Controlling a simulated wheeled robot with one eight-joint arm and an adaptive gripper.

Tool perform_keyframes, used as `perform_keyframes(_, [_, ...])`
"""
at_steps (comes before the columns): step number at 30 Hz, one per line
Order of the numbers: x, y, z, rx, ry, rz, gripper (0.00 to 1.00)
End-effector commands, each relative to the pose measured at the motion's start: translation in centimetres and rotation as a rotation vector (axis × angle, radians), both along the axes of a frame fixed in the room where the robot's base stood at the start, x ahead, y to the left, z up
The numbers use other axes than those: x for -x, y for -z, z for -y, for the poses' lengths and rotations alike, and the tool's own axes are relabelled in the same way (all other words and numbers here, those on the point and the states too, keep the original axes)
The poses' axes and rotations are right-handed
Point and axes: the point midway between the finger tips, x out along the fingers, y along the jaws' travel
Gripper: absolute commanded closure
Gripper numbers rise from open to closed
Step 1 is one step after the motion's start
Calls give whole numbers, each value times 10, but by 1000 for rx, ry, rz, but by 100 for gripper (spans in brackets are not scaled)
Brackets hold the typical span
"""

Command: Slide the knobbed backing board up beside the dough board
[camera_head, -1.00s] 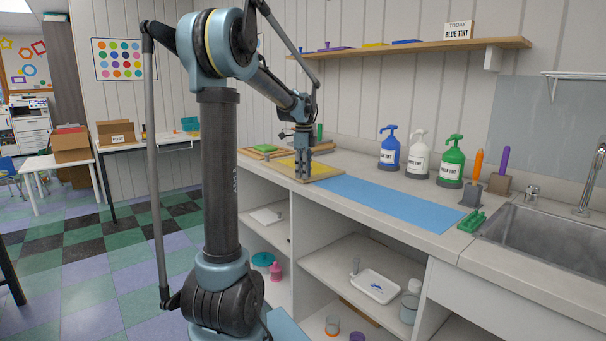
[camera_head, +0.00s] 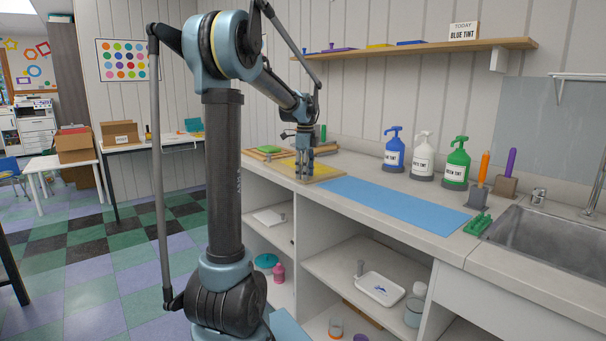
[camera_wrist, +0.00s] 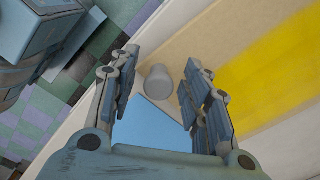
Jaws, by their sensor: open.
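A tan wooden board (camera_head: 330,173) with a yellow area lies on the counter, left of a flat blue mat (camera_head: 395,203). It also shows in the wrist view (camera_wrist: 205,40), with the yellow area (camera_wrist: 275,75) and an upright pale grey knob (camera_wrist: 158,80) near its edge. I take this to be the knobbed backing board. My gripper (camera_head: 304,172) points down over the board's near end. In the wrist view my gripper (camera_wrist: 163,80) is open, its fingers on either side of the knob with gaps showing. Which thing is the dough board I cannot tell for sure.
Blue, white and green pump bottles (camera_head: 423,157) stand along the wall. Open shelves (camera_head: 345,270) are below.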

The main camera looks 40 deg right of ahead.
Motion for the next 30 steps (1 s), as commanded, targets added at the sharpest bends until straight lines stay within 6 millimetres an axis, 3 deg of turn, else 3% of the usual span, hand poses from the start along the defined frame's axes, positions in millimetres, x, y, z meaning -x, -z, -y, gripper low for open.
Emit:
perform_keyframes(5, [0,-15,0,0,0,0,56])
perform_keyframes(21, [-2,-104,0,1,0,-1,56])
perform_keyframes(30, [-2,-118,0,1,0,-1,56])
